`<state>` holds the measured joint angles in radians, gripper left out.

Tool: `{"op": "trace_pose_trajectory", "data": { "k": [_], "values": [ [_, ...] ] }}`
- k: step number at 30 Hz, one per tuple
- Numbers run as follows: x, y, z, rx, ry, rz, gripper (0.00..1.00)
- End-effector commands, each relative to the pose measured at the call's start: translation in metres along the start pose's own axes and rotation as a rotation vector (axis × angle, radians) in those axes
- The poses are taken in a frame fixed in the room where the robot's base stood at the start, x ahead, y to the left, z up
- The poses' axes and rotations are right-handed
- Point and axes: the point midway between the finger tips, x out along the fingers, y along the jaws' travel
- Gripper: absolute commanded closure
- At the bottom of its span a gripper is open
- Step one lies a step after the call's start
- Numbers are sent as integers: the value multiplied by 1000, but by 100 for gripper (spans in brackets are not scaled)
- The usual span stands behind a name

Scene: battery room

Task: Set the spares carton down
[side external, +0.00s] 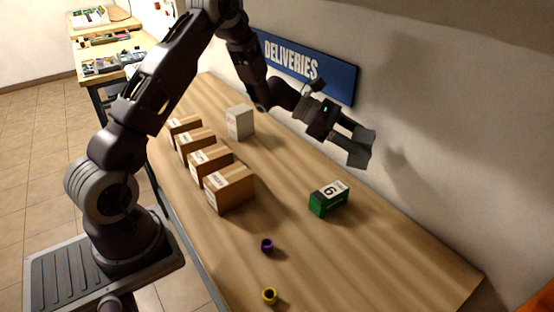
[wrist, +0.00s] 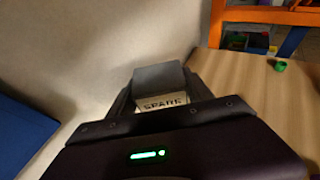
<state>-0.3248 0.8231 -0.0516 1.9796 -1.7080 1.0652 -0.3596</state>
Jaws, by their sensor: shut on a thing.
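The spares carton is a small grey box (side external: 362,150) held between the fingers of my gripper (side external: 352,138), in the air near the wall in the side external view. In the wrist view its white face (wrist: 163,101) shows dark lettering that reads "SPARE", partly cut off by my gripper, with a grey surface above it. My gripper is shut on the carton. The carton's underside is not clear to see, but it is apart from the wooden bench (side external: 385,250).
A green box (side external: 329,199) marked 6, a white carton (side external: 240,123) and several brown cartons (side external: 229,188) stand on the bench. A purple cup (side external: 267,246) and yellow cup (side external: 269,296) are near the front. A blue "DELIVERIES" sign (side external: 306,68) hangs behind.

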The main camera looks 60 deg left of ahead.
Motion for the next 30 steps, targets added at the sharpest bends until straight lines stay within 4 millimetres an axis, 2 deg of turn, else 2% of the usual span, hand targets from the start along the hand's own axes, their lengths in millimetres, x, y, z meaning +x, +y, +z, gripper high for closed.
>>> {"op": "trace_pose_trajectory", "data": {
  "k": [1, 3, 6, 9, 12, 15, 17, 21, 30],
  "values": [
    [-29, 22, -12, -12, -1, 35, 98],
    [-69, 44, -30, -27, 0, 68, 98],
    [-126, 65, -56, -46, -1, 112, 98],
    [-172, 74, -80, -61, -1, 145, 98],
    [-203, 76, -96, -71, -2, 168, 98],
    [-219, 76, -106, -74, -3, 177, 98],
    [-219, 76, -116, -77, -3, 179, 98],
    [-206, 75, -148, -79, -3, 178, 98],
    [-188, 75, -191, -77, -3, 178, 98]
  ]
}}
